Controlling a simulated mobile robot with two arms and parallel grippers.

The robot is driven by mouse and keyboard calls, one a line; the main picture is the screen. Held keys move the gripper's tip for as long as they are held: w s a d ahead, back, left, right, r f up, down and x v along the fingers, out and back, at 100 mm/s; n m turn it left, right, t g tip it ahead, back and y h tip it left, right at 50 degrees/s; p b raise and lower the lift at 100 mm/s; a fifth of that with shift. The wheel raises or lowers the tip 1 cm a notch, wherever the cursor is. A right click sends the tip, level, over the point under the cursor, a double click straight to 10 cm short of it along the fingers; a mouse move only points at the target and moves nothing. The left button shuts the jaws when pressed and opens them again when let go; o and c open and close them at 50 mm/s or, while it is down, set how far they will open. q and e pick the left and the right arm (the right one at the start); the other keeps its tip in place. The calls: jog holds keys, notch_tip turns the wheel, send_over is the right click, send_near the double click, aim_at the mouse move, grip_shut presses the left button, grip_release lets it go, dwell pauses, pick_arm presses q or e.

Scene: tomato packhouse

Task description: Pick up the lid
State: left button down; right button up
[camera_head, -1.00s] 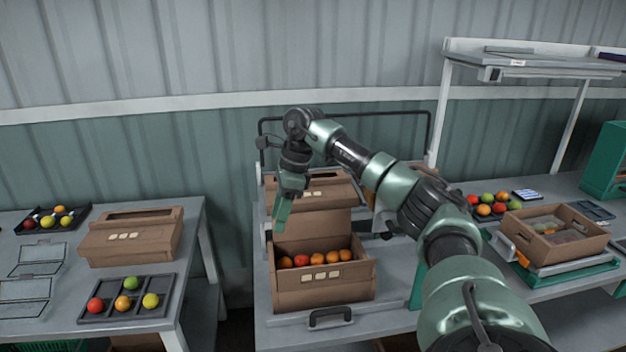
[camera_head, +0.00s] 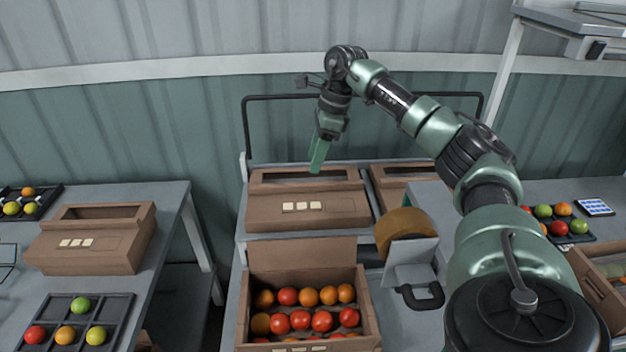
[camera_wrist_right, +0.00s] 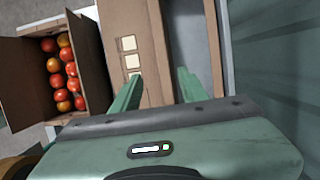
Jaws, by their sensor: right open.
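My right gripper (camera_head: 319,155) is open and empty, pointing down over the back edge of a brown carton (camera_head: 270,212) with pale label squares and a long opening in its raised top. In the right wrist view its fingers (camera_wrist_right: 160,88) are apart above this carton's top (camera_wrist_right: 155,50), near the opening; I see no clear contact. In front stands an open carton (camera_head: 372,330) holding red and orange tomatoes, its flap (camera_head: 300,253) upright at the back. No separate loose lid can be made out; which part is the lid, I cannot tell. My left gripper is out of view.
Another brown carton (camera_head: 398,180) stands right of the middle one, partly hidden. A tape dispenser (camera_head: 405,235) stands at its front. A similar carton (camera_head: 95,240) and a dark tomato tray (camera_head: 118,310) sit on the left table. A black rail (camera_head: 270,97) runs behind.

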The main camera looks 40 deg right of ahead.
aim_at(306, 183)
jog(key=shift+p+x, duration=0.3)
jog(key=shift+x, duration=0.9)
jog(key=p+x, duration=0.2)
jog(key=x, duration=0.2)
jog(key=shift+w+d+f, duration=0.15)
jog(key=shift+w, duration=0.05)
jog(key=shift+w+f, duration=0.1)
jog(key=shift+f, duration=0.4)
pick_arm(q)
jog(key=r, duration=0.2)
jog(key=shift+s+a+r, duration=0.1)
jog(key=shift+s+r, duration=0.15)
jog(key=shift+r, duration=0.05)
pick_arm(e)
grip_shut()
